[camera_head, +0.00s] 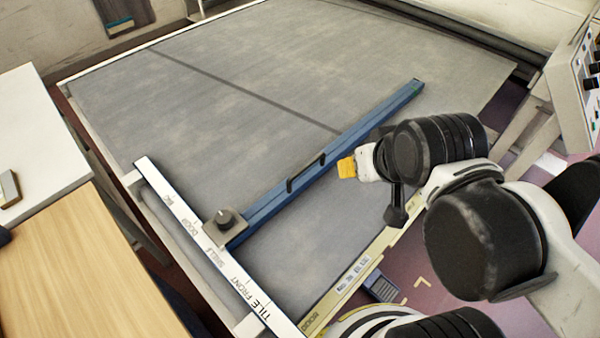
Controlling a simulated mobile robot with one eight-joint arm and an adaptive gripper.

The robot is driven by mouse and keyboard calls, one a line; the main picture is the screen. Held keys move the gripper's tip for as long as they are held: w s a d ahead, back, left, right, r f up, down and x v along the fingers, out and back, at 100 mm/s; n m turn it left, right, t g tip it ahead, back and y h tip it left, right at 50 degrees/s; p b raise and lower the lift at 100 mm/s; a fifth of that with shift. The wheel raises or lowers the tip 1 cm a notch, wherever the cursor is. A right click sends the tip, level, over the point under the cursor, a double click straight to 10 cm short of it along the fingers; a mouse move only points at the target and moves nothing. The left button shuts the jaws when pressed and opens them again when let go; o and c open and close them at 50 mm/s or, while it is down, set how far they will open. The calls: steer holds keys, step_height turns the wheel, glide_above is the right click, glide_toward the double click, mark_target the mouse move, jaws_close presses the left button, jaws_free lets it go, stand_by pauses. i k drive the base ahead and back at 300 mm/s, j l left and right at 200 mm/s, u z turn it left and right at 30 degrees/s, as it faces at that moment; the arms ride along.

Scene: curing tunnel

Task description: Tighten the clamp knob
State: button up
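The clamp knob (224,216) is small and dark. It sits on top of a grey metal clamp block (213,232) at the near-left end of a blue bar (350,137), next to a white marked strip (181,208). The blue bar lies slantwise across the grey belt and carries a black handle (305,173). My gripper (347,167), with a yellow tip, is over the belt to the right of the black handle, well apart from the knob. It points left. Its fingers are too small and turned away to tell whether they are open.
The white strip bears lettering such as "TILE FRONT" and "DOOR". A pale yellow rail (334,285) edges the near side of the grey belt (215,110). A white and wooden table (80,265) stands at left. A control panel (577,87) is at right. The belt is otherwise clear.

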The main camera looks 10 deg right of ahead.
mark_target(224, 219)
steer(key=k+u, duration=0.1)
steer(key=u, duration=1.05)
steer(key=j+z, duration=0.4)
steer(key=i+j, duration=0.05)
steer(key=j, duration=0.05)
